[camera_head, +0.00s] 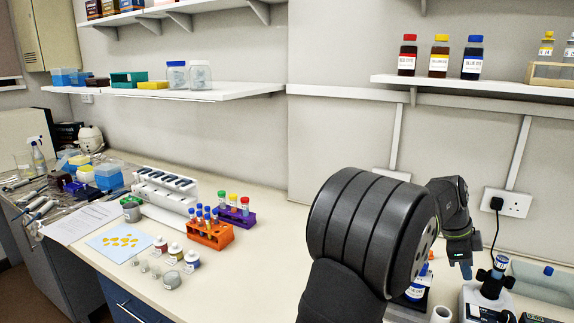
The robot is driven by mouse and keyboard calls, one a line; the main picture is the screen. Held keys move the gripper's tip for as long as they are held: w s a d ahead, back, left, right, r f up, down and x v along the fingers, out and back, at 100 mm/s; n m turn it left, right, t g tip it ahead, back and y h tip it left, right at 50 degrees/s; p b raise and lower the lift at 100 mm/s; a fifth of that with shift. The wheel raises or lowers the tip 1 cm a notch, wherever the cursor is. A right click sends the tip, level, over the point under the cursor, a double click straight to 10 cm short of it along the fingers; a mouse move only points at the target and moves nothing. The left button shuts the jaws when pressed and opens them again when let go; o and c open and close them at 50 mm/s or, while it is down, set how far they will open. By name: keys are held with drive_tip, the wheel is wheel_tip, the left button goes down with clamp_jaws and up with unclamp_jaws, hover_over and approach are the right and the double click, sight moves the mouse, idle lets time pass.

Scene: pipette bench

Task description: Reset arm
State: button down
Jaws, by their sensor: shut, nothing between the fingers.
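My arm reaches in from the bottom centre, and its large dark joint fills the middle right of the view. My gripper (466,271) points down at the right, above the bench and left of the wall socket. It is small in the picture; its fingers are together and hold nothing. A bottle with a blue cap and white label (417,289) stands below and left of it, partly hidden by my arm.
A bench device (487,301) stands below right of my gripper. An orange rack (209,236) and a purple rack (236,217) hold tubes at centre left, beside a white pipette stand (165,190). Bare bench (270,260) lies between the racks and my arm.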

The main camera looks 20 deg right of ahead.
drive_tip(key=shift+v, duration=1.55)
